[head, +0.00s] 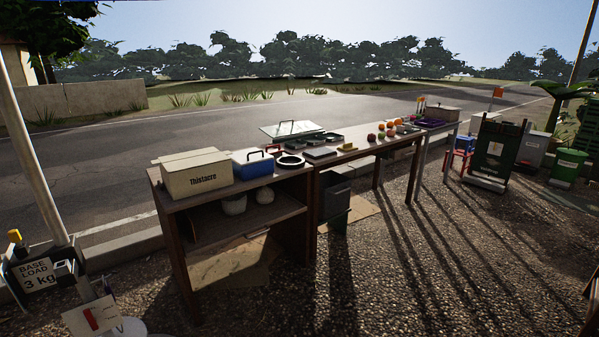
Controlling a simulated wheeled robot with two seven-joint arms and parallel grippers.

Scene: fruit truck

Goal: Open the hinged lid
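Several lidded things stand on the stall tables, and I cannot tell which one the task means. A cream box marked "Thistacre" (196,180) sits on the near end of the wooden table, with its top closed. Beside it is a blue box (252,168) with a pale top and a dark handle; it looks closed. Behind them is a flat clear panel (290,130) with a dark handle, lying at a slight tilt. Hinges are too small to make out. Neither of my grippers can be made out in the head view.
The wooden table (250,203) has an open shelf with pale round items. Fruit (381,135) and dark trays (330,138) lie farther along. A pole and a "BASE LOAD 3 kg" block (38,276) stand at left. A dark bin (335,200) stands under the table.

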